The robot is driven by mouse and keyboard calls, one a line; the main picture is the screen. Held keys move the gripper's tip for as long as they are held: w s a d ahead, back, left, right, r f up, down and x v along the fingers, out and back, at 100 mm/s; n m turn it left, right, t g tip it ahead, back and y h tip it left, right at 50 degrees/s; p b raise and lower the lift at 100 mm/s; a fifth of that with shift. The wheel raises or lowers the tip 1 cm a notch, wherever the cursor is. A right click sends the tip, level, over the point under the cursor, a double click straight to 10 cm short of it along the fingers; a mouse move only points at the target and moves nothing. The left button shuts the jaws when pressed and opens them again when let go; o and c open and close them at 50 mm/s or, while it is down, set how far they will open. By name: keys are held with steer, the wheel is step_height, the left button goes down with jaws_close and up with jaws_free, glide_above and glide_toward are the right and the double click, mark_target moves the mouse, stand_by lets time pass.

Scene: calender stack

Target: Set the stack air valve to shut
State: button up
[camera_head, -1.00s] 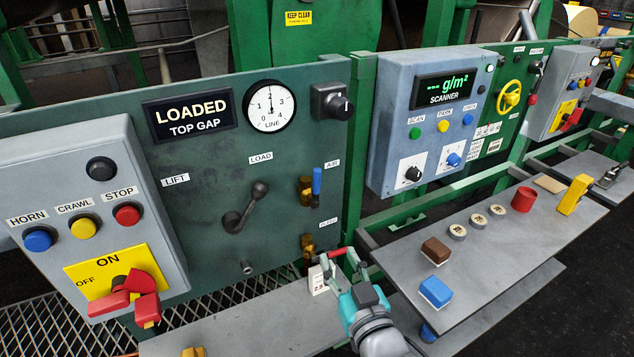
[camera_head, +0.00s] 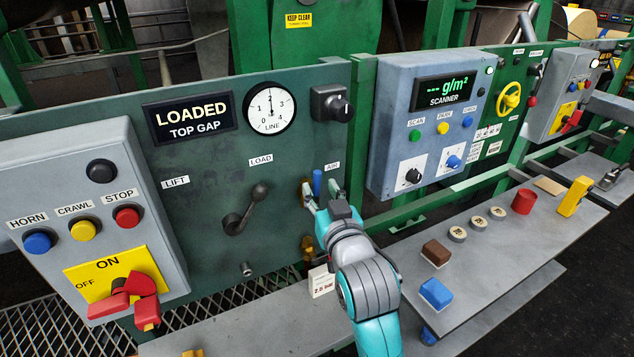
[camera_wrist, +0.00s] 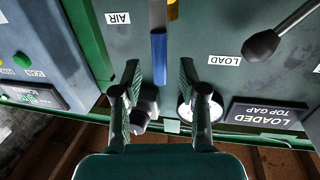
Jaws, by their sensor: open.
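The stack air valve is a blue lever (camera_head: 317,182) on a brass body (camera_head: 306,192), beneath the AIR label on the green panel. The lever stands upright in the head view. In the upside-down wrist view the blue lever (camera_wrist: 159,58) lies between the fingers and just beyond their tips, with its grey stem above it. My gripper (camera_head: 323,193) is open in front of this valve; its fingers (camera_wrist: 160,78) stand apart on either side of the lever's line. I cannot tell whether they touch it. My gripper hides part of the brass body.
The dark LOAD lever (camera_head: 246,210) is to the left. The line gauge (camera_head: 269,107) and a black knob (camera_head: 331,102) are above. The scanner box (camera_head: 426,120) stands to the right.

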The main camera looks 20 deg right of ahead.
mark_target(318, 185)
steer(key=shift+w+d, duration=0.1)
steer(key=shift+w, duration=1.65)
jaws_close()
